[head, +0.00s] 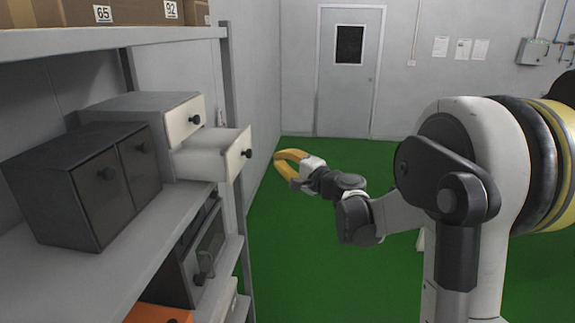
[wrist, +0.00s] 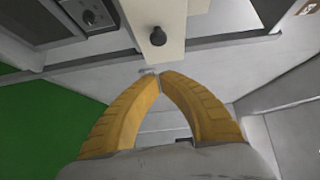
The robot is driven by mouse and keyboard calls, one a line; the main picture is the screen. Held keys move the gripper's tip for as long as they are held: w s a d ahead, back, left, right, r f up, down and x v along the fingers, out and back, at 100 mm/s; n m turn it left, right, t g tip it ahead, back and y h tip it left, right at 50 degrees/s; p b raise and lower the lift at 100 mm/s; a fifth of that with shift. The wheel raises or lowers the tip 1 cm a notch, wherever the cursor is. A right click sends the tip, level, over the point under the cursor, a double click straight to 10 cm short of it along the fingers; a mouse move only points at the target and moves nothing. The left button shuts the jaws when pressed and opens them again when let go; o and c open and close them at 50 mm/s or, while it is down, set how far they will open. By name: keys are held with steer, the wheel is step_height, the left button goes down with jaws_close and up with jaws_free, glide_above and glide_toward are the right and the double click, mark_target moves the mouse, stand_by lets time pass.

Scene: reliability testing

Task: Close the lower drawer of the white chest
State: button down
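The white chest (head: 150,102) stands on the shelf at the left, with two cream-fronted drawers and dark round knobs. Its upper drawer (head: 184,124) is in. Its lower drawer (head: 212,152) is pulled well out to the right, past the shelf edge. The lower drawer's front and knob also show at the top of the wrist view (wrist: 172,30). My gripper (head: 277,157) has yellow fingers and is to the right of the lower drawer's front, apart from it. Its fingertips meet in the wrist view (wrist: 158,74), with nothing between them.
A dark two-door cabinet (head: 84,182) stands beside the chest on the same shelf (head: 150,222). A shelf upright (head: 238,192) is near the open drawer. Boxes sit above, and a dark appliance (head: 206,248) sits below. The green floor (head: 310,265) is clear.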

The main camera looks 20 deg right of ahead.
steer(key=w+a, duration=0.4)
steer(key=w, duration=0.1)
steer(key=shift+a+f, duration=0.15)
steer(key=shift+a, duration=0.1)
steer(key=shift+s, duration=0.1)
steer(key=w+a, duration=0.2)
steer(key=a, duration=0.1)
steer(key=w+a+b, duration=0.1)
steer(key=w+a, duration=0.1)
steer(key=a, duration=0.2)
steer(key=w+a, duration=0.2)
steer(key=a, duration=0.1)
steer(key=shift+a, duration=0.25)
steer(key=shift+d, duration=0.1)
